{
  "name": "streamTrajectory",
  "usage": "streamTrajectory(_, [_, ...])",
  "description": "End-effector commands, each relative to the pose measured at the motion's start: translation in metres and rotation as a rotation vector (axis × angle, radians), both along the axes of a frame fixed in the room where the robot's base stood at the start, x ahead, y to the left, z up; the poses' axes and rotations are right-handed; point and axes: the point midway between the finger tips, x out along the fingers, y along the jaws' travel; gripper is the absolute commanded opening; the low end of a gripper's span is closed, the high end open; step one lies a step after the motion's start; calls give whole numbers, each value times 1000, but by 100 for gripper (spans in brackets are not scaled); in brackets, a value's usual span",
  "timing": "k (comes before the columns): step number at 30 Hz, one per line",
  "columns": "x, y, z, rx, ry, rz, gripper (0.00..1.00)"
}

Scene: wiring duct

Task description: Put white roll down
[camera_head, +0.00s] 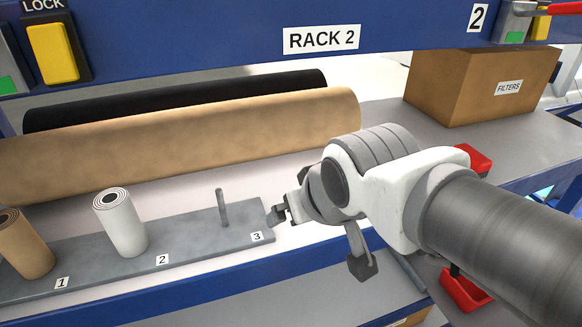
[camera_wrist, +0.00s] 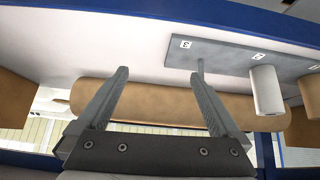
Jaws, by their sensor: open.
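The white roll (camera_head: 121,223) stands upright on the grey board at the place marked 2. It also shows in the wrist view (camera_wrist: 266,90), right of my fingers. My gripper (camera_head: 280,213) is off the right end of the board, by the place marked 3. In the wrist view my gripper (camera_wrist: 162,92) has its two fingers wide apart with nothing between them. The grey board (camera_head: 190,232) carries labels 1, 2 and 3. A bare peg (camera_head: 222,208) stands at place 3, and a brown roll (camera_head: 26,245) stands at place 1.
A long brown roll (camera_head: 180,140) and a long black roll (camera_head: 180,100) lie behind the board. A filters box (camera_head: 475,85) stands at the back right. Red bins (camera_head: 466,290) are beneath my arm. A blue beam (camera_head: 210,45) crosses above.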

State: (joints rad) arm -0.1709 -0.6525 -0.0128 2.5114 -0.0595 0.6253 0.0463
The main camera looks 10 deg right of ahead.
Motion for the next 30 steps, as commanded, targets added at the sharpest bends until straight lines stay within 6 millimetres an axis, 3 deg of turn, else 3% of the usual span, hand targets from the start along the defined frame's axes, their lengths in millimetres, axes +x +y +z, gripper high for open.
streamTrajectory(3, [-28, -25, -1, 0, 86, -88, 100])
streamTrajectory(9, [-52, -37, -3, 9, 163, -142, 100])
streamTrajectory(18, [-53, -37, -4, 9, 169, -142, 100])
streamTrajectory(26, [-53, -37, -32, 9, 168, -142, 100])
streamTrajectory(30, [-53, -37, -30, 9, 168, -142, 100])
